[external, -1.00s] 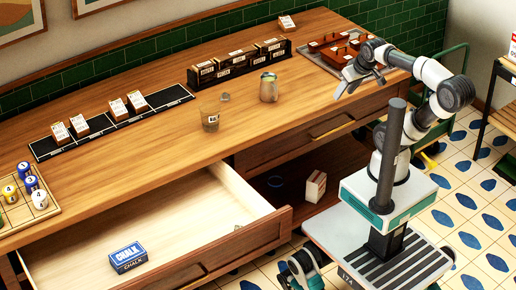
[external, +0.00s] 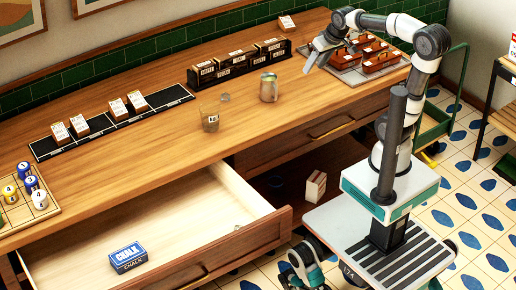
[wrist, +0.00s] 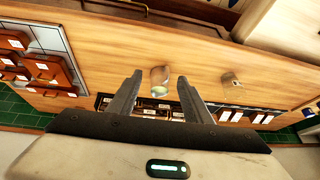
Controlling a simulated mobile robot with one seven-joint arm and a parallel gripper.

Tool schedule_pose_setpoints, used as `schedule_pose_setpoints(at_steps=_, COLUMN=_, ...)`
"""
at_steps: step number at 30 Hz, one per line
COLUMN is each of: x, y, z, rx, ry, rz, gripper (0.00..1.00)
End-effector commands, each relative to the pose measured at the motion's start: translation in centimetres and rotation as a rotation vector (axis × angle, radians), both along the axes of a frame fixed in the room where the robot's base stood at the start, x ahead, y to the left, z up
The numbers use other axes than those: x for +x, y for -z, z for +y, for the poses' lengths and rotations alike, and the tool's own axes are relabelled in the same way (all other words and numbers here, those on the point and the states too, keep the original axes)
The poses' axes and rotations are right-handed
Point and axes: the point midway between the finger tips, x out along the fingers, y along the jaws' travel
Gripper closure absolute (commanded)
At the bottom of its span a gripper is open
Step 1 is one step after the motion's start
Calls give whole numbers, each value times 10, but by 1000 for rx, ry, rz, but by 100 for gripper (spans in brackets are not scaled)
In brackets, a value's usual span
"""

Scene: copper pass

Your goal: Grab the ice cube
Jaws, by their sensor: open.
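A small pale, translucent block that looks like the ice cube (external: 225,97) lies on the wooden counter, just behind a clear glass (external: 210,120). The glass has a small pale patch inside or on it; I cannot tell which. In the wrist view the glass (wrist: 230,77) is right of my fingers, and the ice cube is too small to make out clearly. My gripper (external: 314,65) is open and empty above the counter, well right of the ice cube. In the wrist view my gripper (wrist: 160,78) frames a metal mug (wrist: 160,87) beyond its fingertips.
The metal mug (external: 268,88) stands between my gripper and the ice cube. A black rack of boxes (external: 238,66) is behind it. A tray with red-brown caddies (external: 345,72) is at the right. An open drawer (external: 170,225) juts out in front, holding a chalk box (external: 128,257).

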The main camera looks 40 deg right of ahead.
Motion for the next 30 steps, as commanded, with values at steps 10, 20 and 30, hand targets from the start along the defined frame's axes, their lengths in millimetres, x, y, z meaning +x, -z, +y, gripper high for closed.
schedule_pose_setpoints(at_steps=10, x=162, y=2, z=110, rx=-29, ry=-102, rz=53, gripper=55)
schedule_pose_setpoints(at_steps=20, x=213, y=42, z=170, rx=-72, ry=-153, rz=51, gripper=55)
schedule_pose_setpoints(at_steps=30, x=236, y=102, z=174, rx=-74, ry=-152, rz=55, gripper=55)
